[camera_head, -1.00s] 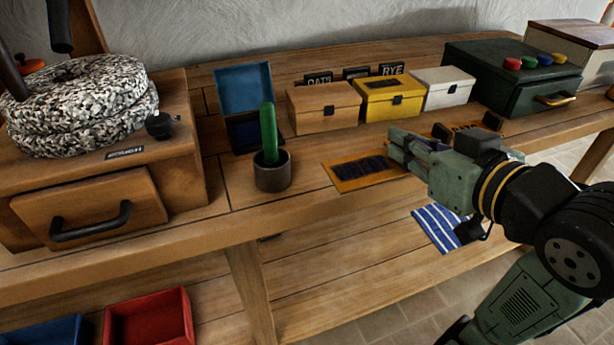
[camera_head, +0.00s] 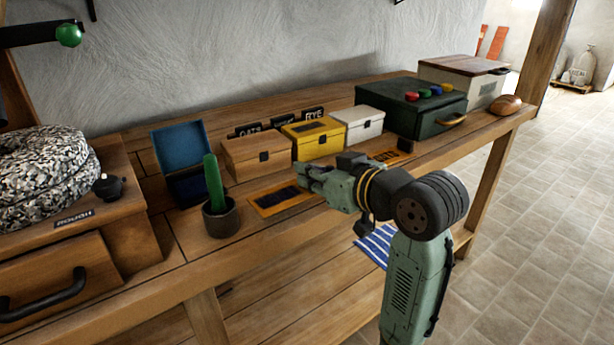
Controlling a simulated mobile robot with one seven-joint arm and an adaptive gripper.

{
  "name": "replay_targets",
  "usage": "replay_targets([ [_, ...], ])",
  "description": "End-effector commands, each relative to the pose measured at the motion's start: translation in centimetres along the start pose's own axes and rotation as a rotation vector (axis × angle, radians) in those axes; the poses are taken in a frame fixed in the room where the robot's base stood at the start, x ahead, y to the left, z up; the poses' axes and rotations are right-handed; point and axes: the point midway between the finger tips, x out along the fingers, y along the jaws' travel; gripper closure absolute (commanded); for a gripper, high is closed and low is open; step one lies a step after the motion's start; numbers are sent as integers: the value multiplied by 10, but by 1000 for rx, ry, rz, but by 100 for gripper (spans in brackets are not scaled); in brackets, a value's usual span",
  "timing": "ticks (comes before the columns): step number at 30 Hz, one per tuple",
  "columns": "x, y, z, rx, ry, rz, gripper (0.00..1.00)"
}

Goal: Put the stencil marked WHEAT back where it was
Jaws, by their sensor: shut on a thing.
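My gripper (camera_head: 304,176) points left over the bench, its jaws shut at the right end of a flat orange plate (camera_head: 260,206). The plate has a dark lettered strip that I cannot read, so I cannot confirm that it is the WHEAT stencil. It appears to lie on or just above the bench; the gap is unclear. A second orange plate (camera_head: 388,155) with dark lettering, also unreadable, lies behind my wrist and is partly hidden. Dark signs stand behind the small boxes: OATS (camera_head: 248,129), RYE (camera_head: 313,113), and a middle one (camera_head: 283,121) that is mostly hidden.
A dark cup (camera_head: 221,222) with a green rod stands left of the plate. Behind are an open blue box (camera_head: 181,148), a wooden box (camera_head: 257,157), a yellow box (camera_head: 316,143) and a white box (camera_head: 360,123). A green drawer case (camera_head: 410,115) stands right.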

Motion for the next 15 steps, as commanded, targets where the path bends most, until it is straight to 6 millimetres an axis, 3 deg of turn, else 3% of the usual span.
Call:
replay_targets([
  [3,23,14,-6,3,0,-1,100],
  [9,42,24,-9,0,2,0,100],
  [15,49,26,13,5,0,0,100],
])
